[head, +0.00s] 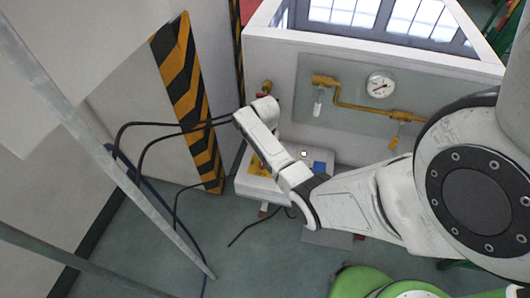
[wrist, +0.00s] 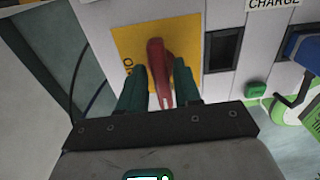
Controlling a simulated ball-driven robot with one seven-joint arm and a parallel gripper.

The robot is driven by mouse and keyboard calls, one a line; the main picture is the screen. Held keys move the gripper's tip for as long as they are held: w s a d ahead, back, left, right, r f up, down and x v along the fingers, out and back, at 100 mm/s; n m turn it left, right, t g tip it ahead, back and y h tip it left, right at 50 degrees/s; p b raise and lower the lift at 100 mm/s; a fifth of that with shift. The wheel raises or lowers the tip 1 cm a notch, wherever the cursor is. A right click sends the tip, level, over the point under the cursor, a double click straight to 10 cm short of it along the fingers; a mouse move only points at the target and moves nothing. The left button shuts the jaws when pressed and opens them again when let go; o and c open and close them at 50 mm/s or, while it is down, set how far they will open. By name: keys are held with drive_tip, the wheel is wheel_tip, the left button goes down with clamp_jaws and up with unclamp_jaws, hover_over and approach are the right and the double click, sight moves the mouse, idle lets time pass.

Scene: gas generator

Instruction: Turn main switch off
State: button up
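The main switch is a red handle (wrist: 157,62) on a yellow plate (wrist: 186,32) with partly hidden lettering, seen in the wrist view. My gripper (wrist: 158,80) has its two dark green fingers on either side of the red handle, one left and one right. A narrow gap seems to show beside the handle, so the fingers look open around it; firm contact cannot be made out. In the head view, part of the yellow plate (head: 257,168) shows on the white control box (head: 262,187), beside my forearm. The handle and fingertips cannot be made out there.
Right of the plate are a dark rocker slot (wrist: 221,50), a green button (wrist: 255,90) and a blue connector (wrist: 303,45). A gauge (head: 381,85) and brass piping (head: 350,105) are on the panel behind. Black cables (head: 165,127) hang at left near a striped post (head: 186,90).

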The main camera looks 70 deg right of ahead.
drive_tip(key=shift+o, duration=0.9)
drive_tip(key=shift+r, duration=0.2)
drive_tip(key=r, duration=0.3)
drive_tip(key=shift+s+a+r, duration=0.1)
drive_tip(key=shift+s+a, duration=0.05)
drive_tip(key=shift+s, duration=0.05)
drive_tip(key=s+a+r, duration=0.7)
drive_tip(key=s+r, duration=0.2)
drive_tip(key=s, duration=0.2)
drive_tip(key=shift+s+r+p, duration=0.2)
drive_tip(key=shift+s+p, duration=0.15)
drive_tip(key=shift+p, duration=0.05)
